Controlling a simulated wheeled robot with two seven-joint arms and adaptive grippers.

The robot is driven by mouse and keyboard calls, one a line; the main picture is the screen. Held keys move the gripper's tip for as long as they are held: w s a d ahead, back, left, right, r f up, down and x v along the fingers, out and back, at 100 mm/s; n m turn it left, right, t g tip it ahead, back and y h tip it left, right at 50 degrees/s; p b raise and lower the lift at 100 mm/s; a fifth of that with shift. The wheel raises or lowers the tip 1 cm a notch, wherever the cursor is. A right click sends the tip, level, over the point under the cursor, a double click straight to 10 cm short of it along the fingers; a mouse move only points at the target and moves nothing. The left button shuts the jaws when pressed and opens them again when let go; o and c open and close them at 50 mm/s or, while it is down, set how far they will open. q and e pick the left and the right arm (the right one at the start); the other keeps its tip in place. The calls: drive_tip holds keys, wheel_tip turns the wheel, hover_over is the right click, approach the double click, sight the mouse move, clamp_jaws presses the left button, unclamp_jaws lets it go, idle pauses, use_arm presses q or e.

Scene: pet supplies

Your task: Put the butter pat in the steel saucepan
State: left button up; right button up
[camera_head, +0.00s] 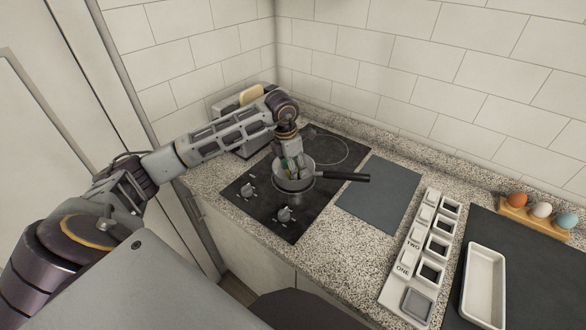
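The steel saucepan (281,184) stands on the black hob, with its dark handle pointing right. My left arm reaches in from the left, and my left gripper (293,172) points down into the saucepan's opening. The fingers are small and partly hidden by the pan's rim, so I cannot tell whether they are open or shut, or whether they hold anything. I cannot make out the butter pat; the inside of the saucepan is mostly covered by the gripper. My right gripper is not in view.
A toaster (228,104) with bread stands behind my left arm. A grey board (380,193) lies right of the hob (250,205). Further right are a white labelled rack (407,262), a white tray (484,283) on a dark mat, and three eggs in a wooden holder (535,221).

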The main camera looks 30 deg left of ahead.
sight(288, 172)
use_arm(q)
wheel_tip(288, 172, up, 11)
drive_tip(key=s, duration=0.1)
drive_tip(key=shift+s+a+b, duration=0.25)
drive_tip(key=shift+a+b, duration=0.1)
drive_tip(key=shift+a, duration=0.1)
drive_tip(key=shift+r, duration=0.15)
idle(1.5)
